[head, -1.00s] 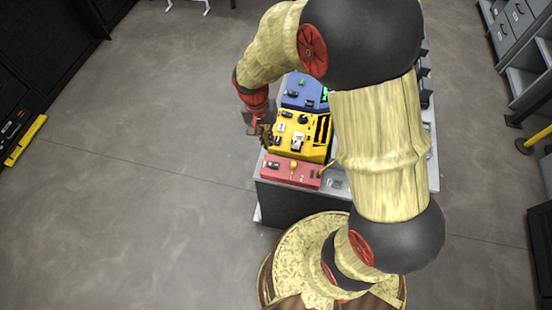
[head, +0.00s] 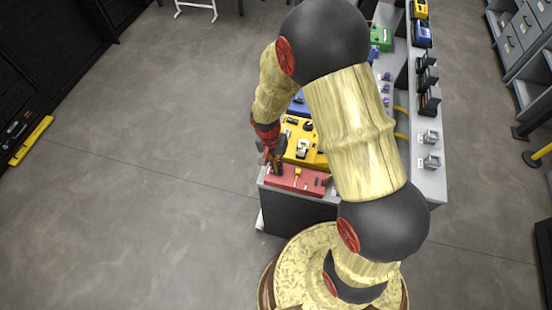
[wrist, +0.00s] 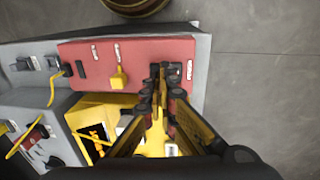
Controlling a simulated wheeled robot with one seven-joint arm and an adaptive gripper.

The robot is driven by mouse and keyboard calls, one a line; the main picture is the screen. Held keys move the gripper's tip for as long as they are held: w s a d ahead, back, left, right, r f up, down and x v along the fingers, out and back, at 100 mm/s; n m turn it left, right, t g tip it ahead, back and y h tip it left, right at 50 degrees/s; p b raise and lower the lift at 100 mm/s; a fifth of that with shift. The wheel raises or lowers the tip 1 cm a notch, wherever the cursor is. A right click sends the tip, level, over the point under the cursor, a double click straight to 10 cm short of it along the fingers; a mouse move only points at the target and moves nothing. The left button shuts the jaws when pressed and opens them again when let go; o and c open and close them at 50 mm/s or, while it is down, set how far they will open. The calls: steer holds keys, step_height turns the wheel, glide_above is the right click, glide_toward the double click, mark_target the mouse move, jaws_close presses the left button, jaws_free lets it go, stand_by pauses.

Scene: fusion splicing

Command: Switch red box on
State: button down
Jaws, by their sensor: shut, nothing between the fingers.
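The red box (head: 300,179) sits at the near end of the bench. In the wrist view the red box (wrist: 139,54) shows a yellow knob or plug (wrist: 119,77) near its middle and a small black switch (wrist: 174,70) toward its right end. My gripper (head: 273,168) is over the left end of the red box in the head view. In the wrist view my gripper (wrist: 164,72) is shut and empty, its fingertips right at the black switch and partly hiding it. Whether they touch it, and how the switch is set, I cannot tell.
A yellow box (head: 304,153) stands directly behind the red box, with a blue box (head: 299,107) beyond. The grey bench (head: 429,184) carries further devices on the right. A yellow cable (wrist: 52,88) runs from the red box's left end. Floor left of the bench is clear.

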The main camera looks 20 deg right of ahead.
steer(key=shift+d+f, duration=0.1)
steer(key=shift+f, duration=0.55)
